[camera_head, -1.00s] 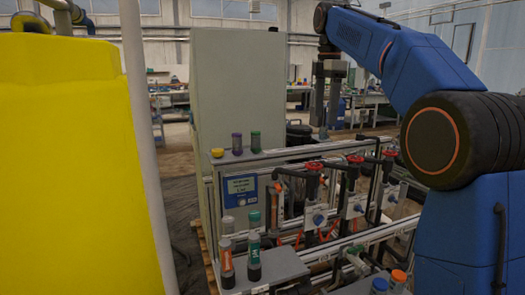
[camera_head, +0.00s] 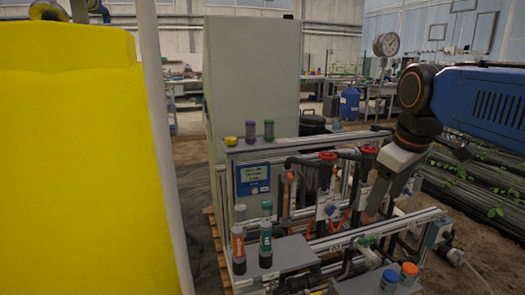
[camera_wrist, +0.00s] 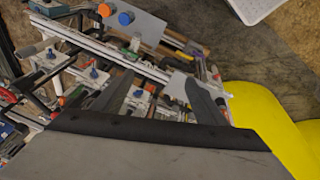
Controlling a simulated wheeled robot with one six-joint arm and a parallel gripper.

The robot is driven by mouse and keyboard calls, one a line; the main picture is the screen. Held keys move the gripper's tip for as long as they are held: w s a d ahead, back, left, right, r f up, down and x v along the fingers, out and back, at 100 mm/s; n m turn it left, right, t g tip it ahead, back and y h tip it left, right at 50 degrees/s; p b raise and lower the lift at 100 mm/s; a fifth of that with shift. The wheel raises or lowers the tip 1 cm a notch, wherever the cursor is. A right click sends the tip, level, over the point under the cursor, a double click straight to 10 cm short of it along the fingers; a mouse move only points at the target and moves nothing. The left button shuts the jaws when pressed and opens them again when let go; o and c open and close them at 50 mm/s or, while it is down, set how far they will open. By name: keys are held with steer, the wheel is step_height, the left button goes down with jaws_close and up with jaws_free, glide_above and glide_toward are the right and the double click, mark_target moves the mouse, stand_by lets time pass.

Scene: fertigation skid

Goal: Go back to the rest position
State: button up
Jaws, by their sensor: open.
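My gripper (camera_head: 380,200) hangs from my blue arm at the right of the head view, its fingers pointing down and left over the pipework skid. In the wrist view my gripper (camera_wrist: 150,95) shows its two dark fingers spread apart with nothing between them. It is open and empty. The skid (camera_head: 400,222) with its aluminium rails lies behind and below the fingers. I cannot tell from the head view how far above the rails the fingertips are.
A yellow tank (camera_head: 80,170) and a grey post (camera_head: 160,130) fill the left. A grey cabinet (camera_head: 250,80) stands behind the skid.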

steer(key=s+f+m, duration=0.3)
steer(key=s+f, duration=0.4)
steer(key=f, duration=0.2)
steer(key=s+d+f+m+t, duration=0.1)
steer(key=s+f+m, duration=0.2)
steer(key=s+f, duration=0.3)
step_height(320, 180, down, 3)
steer(key=shift+s+f+m, duration=0.1)
steer(key=shift+s+m, duration=0.25)
steer(key=shift+m, duration=0.05)
